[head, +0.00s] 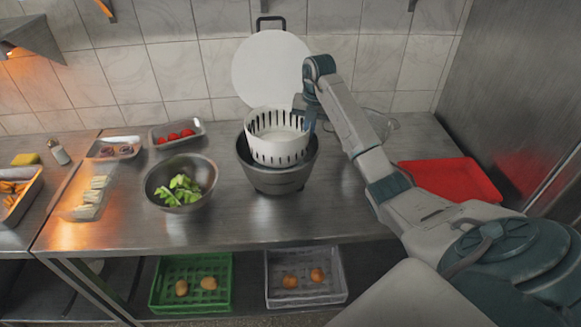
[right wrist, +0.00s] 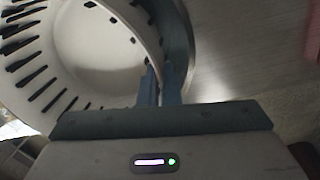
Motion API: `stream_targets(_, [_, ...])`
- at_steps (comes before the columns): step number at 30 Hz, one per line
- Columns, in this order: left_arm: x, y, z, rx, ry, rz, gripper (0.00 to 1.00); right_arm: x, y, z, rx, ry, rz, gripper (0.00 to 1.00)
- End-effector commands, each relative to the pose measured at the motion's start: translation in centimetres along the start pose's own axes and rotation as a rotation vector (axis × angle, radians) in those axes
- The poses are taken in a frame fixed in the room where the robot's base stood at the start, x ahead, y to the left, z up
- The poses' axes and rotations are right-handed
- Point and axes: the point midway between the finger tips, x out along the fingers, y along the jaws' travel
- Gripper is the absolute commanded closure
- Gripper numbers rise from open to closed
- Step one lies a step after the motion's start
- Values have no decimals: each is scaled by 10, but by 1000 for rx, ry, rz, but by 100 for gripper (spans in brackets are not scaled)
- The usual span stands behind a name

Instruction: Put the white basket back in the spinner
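The white basket (head: 279,150), slotted around its upper wall, looks empty. It is upright at the mouth of the grey spinner bowl (head: 276,182), with most of its wall showing above the bowl's rim. I cannot tell whether it rests on the bottom. My right gripper (head: 309,122) is at the basket's right rim. In the right wrist view, its two blue fingers (right wrist: 160,86) are close together with the basket's wall (right wrist: 125,20) between them. The white round lid (head: 270,68) leans upright against the tiles behind. My left gripper is not in view.
A metal bowl of green leaves (head: 158,198) stands left of the spinner. A tray of tomatoes (head: 177,134) is behind it. A red tray (head: 450,178) lies to the right, behind my right arm. Green (head: 222,284) and grey (head: 338,284) crates sit on the shelf below.

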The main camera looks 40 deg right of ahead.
Motion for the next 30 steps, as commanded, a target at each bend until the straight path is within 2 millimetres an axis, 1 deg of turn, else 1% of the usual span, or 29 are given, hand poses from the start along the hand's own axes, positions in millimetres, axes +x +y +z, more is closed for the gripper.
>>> stream_targets(1, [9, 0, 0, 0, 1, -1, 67, 9, -1, 0, 0, 0, 1, 100])
stream_targets(6, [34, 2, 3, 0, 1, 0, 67, 34, -3, 0, 0, 0, 0, 100])
stream_targets(9, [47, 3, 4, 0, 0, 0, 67, 49, -4, 0, 0, 0, 0, 100])
stream_targets(11, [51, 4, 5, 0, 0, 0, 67, 54, -5, 0, 0, 0, 0, 100])
stream_targets(12, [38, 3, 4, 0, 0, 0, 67, 51, -5, -1, 0, 3, -1, 100])
stream_targets(14, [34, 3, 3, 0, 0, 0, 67, 57, -5, 0, 0, 2, 0, 100])
stream_targets(19, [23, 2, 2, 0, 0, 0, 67, 81, -7, -1, 1, 4, -1, 100])
stream_targets(21, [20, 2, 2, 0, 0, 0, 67, 89, -8, -1, 0, 2, 0, 100])
stream_targets(24, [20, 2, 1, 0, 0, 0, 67, 95, -9, 0, 0, 0, 0, 100])
stream_targets(30, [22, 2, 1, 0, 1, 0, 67, 96, -9, 0, 0, -1, 0, 100])
